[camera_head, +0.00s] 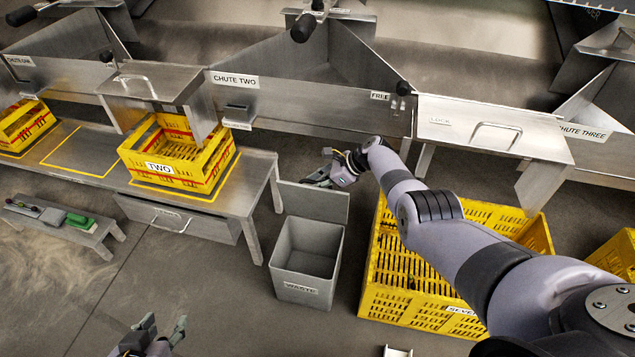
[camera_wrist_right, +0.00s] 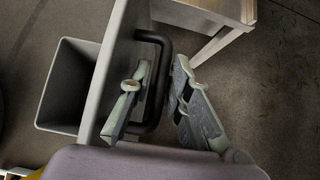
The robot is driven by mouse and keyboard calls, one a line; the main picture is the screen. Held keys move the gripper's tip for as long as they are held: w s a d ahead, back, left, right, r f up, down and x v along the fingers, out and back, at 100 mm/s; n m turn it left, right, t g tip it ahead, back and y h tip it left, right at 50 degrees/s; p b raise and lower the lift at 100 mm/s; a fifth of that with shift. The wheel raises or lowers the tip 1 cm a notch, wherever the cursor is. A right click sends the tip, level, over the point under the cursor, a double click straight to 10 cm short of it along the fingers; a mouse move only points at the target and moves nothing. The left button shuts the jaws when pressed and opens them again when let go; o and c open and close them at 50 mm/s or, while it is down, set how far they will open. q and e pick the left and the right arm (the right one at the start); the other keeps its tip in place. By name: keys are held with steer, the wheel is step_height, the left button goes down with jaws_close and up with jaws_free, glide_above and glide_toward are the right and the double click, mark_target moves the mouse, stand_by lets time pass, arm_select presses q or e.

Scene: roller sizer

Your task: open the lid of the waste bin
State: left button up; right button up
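The grey waste bin (camera_head: 308,262), labelled WASTE, stands on the floor with its mouth uncovered. Its flat grey lid (camera_head: 318,204) stands raised at the back of the bin. In the right wrist view the bin (camera_wrist_right: 70,88) shows left of the lid (camera_wrist_right: 112,62), seen nearly edge-on, with a dark bar handle (camera_wrist_right: 166,62) on its outer face. My right gripper (camera_head: 322,172) is at the lid's upper edge. In the wrist view its fingers (camera_wrist_right: 160,98) are apart, one on each side of the handle bar. My left gripper (camera_head: 165,324) is open and empty at the bottom left.
A yellow crate (camera_head: 375,282) stands right of the bin, under my right arm. A metal table (camera_head: 255,172) with a yellow crate labelled TWO (camera_head: 135,152) is at left. A low bench (camera_head: 95,238) stands at far left. Floor in front of the bin is clear.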

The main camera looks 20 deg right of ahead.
steer(key=v, duration=0.7)
steer(key=shift+d+r, duration=0.15)
stand_by(0.7)
